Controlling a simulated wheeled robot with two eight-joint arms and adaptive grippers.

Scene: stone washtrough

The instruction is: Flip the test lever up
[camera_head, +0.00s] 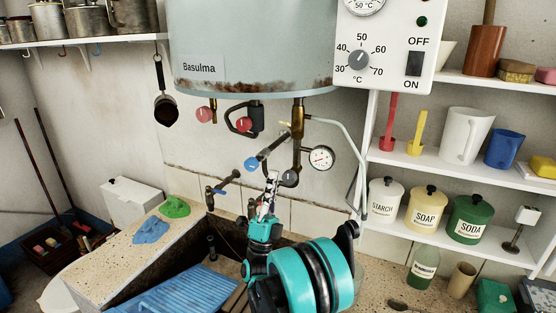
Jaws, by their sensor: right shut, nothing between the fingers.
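Under the boiler (262,50) hangs a dark fitting with a curved black arm and a red knob (243,124). It looks like the test lever, but I cannot be sure, as no label shows. The knob hangs low beside the fitting. My right gripper (269,188) points upward from the trough, below and slightly right of this knob and apart from it in the picture. Its thin fingers are shut and empty. They overlap the pipework behind; I cannot tell whether they touch it. My left gripper is out of view.
A second red knob (204,115) sits left of the fitting. A blue-handled valve (252,163), brass pipe (298,118) and pressure gauge (321,158) crowd the space near the gripper. The control box (386,75) is upper right. Shelves with jars (426,208) stand right.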

